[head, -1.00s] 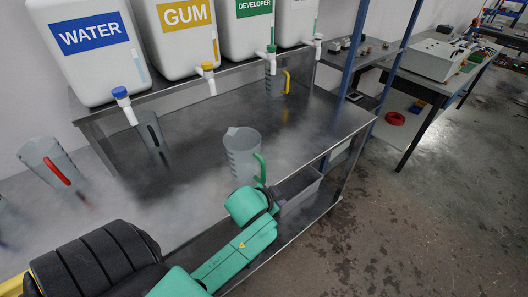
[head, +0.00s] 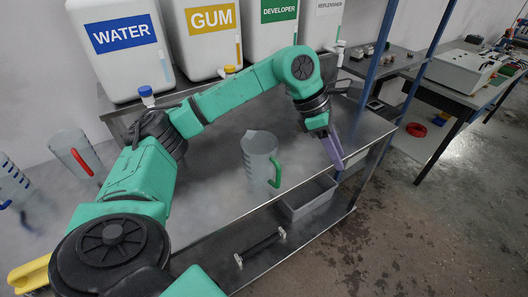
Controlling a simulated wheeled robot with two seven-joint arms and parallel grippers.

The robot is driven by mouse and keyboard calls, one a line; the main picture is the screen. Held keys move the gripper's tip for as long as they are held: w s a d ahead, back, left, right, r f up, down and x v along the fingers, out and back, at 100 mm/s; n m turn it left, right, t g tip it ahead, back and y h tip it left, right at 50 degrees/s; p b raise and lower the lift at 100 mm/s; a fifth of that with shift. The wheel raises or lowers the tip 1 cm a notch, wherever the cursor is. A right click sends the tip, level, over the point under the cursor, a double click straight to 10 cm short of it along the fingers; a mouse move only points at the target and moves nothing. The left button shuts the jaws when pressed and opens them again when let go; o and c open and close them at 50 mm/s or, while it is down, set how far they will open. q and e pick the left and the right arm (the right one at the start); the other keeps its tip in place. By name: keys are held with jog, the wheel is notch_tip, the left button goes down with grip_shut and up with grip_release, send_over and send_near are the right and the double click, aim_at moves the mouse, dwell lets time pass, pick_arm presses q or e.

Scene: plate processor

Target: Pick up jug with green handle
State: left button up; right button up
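The jug with the green handle (head: 259,158) is clear grey and stands upright on the steel bench. Its green handle (head: 275,172) is on its right side, facing the front right. My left arm reaches over the bench behind the jug. My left gripper (head: 334,152) hangs to the right of the jug, apart from it, with purple fingers pointing down. The fingers overlap in this view, so their opening cannot be judged. My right gripper is not in view.
A jug with a red handle (head: 74,153) and one with a blue handle (head: 12,180) stand at the left. Tanks marked WATER (head: 124,58), GUM (head: 206,45) and DEVELOPER (head: 270,35) line the back shelf. A grey bin (head: 308,197) sits below the bench's front edge.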

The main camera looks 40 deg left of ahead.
pick_arm(q)
jog(key=s+a+r+y, duration=0.1)
jog(key=a+y, duration=0.3)
jog(key=a, duration=0.7)
jog(key=r+n+g+y, duration=0.2)
send_over(261, 168)
jog(key=f+b, duration=0.3)
jog(key=f, duration=0.1)
jog(key=f+b, duration=0.2)
jog(key=f, duration=0.3)
jog(key=shift+w+d+f+b, duration=0.1)
jog(key=shift+w+d+b, duration=0.1)
jog(key=shift+b, duration=0.2)
jog(key=f, duration=0.3)
jog(key=f+p, duration=0.1)
jog(key=shift+s+a+f, duration=0.15)
jog(key=shift+s+f, duration=0.1)
jog(key=shift+f, duration=0.05)
jog(key=shift+w+f, duration=0.1)
jog(key=shift+f, duration=0.2)
grip_shut()
